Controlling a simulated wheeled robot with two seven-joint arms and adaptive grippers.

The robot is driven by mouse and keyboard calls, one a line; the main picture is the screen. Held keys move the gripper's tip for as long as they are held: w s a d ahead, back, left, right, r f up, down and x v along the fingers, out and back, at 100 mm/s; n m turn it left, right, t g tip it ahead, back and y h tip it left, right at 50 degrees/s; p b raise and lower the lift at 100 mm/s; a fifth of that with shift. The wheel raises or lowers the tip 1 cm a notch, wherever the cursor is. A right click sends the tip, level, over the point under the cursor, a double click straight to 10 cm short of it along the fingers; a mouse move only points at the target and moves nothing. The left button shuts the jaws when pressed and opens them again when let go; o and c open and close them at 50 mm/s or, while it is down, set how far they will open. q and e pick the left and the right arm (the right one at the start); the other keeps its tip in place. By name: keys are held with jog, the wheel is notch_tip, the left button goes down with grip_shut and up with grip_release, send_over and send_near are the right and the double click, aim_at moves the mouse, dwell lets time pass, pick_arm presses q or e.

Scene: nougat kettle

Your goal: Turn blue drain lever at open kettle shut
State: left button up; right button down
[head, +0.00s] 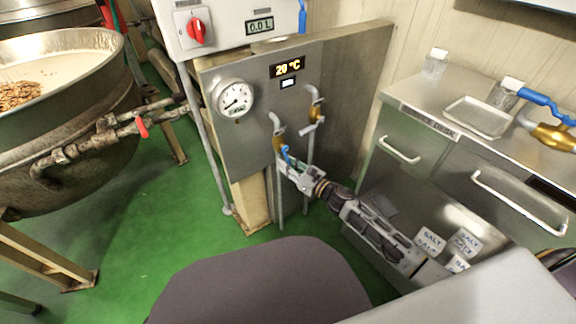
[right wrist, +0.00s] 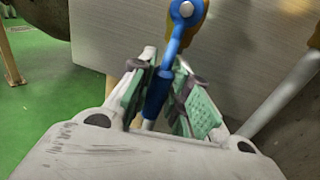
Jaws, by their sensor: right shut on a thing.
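My right gripper (head: 288,163) is at the grey panel, shut on a blue lever (head: 286,153). In the right wrist view the blue lever (right wrist: 158,85) runs down from a round pivot on a brass-coloured valve (right wrist: 195,20) to between the green finger pads of the right gripper (right wrist: 168,100). The lever's lower end is partly hidden by the fingers. The open kettle (head: 70,170) stands at the left, with pale liquid and a brown heap inside. A pipe with a red lever (head: 142,127) runs beside it. My left gripper is not in view.
The panel (head: 240,140) carries a round gauge (head: 235,98), a 20 °C display (head: 287,67) and another brass valve (head: 314,98). A steel counter (head: 420,95) at the right holds a tray (head: 477,117) and a blue-handled brass valve (head: 555,135). Green floor is free between kettle and panel.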

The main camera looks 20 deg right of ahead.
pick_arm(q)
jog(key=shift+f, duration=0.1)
pick_arm(e)
jog(key=shift+a, duration=0.1)
jog(key=shift+s+a+m, duration=0.15)
jog(key=shift+a+m, duration=0.25)
jog(key=shift+m, duration=0.5)
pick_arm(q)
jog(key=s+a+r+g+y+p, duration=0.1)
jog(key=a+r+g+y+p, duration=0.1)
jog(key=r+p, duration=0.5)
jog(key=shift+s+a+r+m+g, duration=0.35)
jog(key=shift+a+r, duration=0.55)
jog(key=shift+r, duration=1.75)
pick_arm(e)
jog(key=s+a+r+m+t+h, duration=0.1)
jog(key=a+r+m, duration=0.1)
jog(key=m, duration=0.7)
jog(key=a+r+m+t+h, duration=0.1)
jog(key=a+r+m+t, duration=0.1)
jog(key=m, duration=0.7)
jog(key=shift+s+a+r+t, duration=0.3)
jog(key=shift+s+a+r, duration=0.15)
jog(key=shift+r, duration=0.9)
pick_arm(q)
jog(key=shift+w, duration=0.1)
